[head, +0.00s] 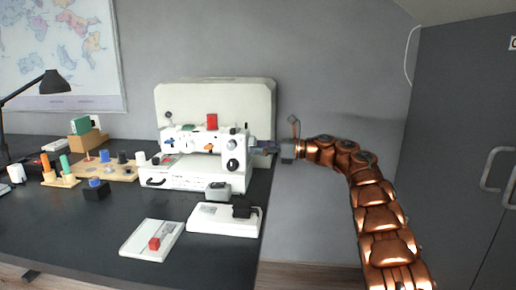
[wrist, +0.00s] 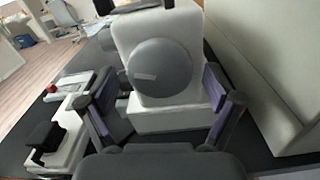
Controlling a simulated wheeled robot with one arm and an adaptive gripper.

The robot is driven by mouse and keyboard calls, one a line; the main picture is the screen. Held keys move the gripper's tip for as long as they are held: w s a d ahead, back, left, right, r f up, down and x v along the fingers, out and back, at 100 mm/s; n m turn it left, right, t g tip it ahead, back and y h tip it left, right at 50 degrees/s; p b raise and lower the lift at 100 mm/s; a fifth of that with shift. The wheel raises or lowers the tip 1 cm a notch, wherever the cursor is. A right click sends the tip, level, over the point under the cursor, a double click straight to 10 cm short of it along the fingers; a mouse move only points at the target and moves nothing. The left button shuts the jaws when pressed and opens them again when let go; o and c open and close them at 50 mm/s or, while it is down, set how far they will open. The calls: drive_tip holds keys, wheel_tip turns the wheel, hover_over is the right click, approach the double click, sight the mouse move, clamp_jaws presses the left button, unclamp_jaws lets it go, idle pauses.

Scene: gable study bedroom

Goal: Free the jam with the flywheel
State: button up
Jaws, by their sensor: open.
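The white sewing machine (head: 185,182) stands on the dark desk in the head view. Its flywheel (wrist: 160,72) is a grey round disc with a small pale mark, facing the wrist camera on the end of the white machine body (wrist: 127,33). In the head view I cannot make out the flywheel clearly at the machine's right end. My gripper (wrist: 158,100) is open, with one purple-padded finger on each side of the flywheel. I cannot tell whether either finger touches it. In the head view my gripper (head: 266,148) is at the machine's right end. The jam itself is not visible.
A large cream case (head: 262,98) stands close behind the machine. A foot pedal (head: 222,221) and a white board with a red slider (head: 151,241) lie in front. A wooden board (head: 122,174) with knobs and a lamp (head: 55,83) are at left. Desk space at front left is clear.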

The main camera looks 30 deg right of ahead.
drive_tip(key=c, duration=1.1)
drive_tip(key=shift+d, duration=0.2)
drive_tip(key=shift+c, duration=0.2)
drive_tip(key=shift+a, duration=0.15)
